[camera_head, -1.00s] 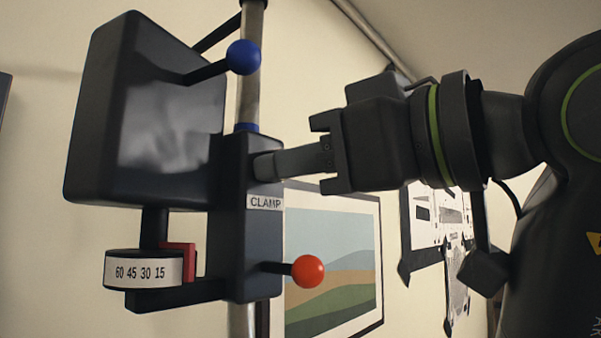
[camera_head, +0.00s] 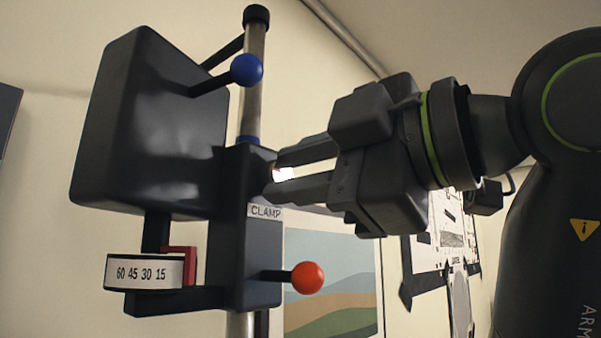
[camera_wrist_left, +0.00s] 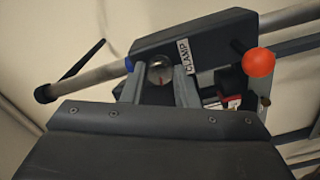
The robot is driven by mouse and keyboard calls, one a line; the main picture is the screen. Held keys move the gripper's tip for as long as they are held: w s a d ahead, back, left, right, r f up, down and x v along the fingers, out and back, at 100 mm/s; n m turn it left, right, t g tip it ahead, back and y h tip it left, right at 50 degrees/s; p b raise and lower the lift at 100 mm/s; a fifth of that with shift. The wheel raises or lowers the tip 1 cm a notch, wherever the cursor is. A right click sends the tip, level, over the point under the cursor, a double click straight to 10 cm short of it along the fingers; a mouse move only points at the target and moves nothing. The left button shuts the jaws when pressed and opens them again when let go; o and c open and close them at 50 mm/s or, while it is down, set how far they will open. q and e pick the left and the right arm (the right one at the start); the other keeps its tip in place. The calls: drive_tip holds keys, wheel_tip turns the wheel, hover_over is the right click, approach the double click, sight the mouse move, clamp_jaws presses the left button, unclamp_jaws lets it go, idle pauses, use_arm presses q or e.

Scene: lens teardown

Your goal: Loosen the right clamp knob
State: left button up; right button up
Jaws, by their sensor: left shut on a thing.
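The dark clamp block labelled CLAMP (camera_head: 245,265) sits on an upright metal pole in the head view. In the head view only a bright bit of the knob (camera_head: 284,174) shows between the fingers. My left gripper (camera_head: 275,174) reaches in from the right of the picture and is shut on the knob. It also shows in the left wrist view (camera_wrist_left: 159,78). My right gripper is in neither view.
An orange-red ball lever (camera_head: 307,278) sticks out just below my gripper. A blue ball lever (camera_head: 246,70) is above it. A big dark housing (camera_head: 150,125) and a dial with numbers (camera_head: 145,272) are to the left. A framed picture (camera_head: 330,290) hangs behind.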

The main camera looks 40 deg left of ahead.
use_arm(q)
drive_tip(key=shift+n, duration=0.8)
drive_tip(key=o, duration=0.8)
drive_tip(key=shift+o, duration=1)
drive_tip(key=shift+a, duration=0.15)
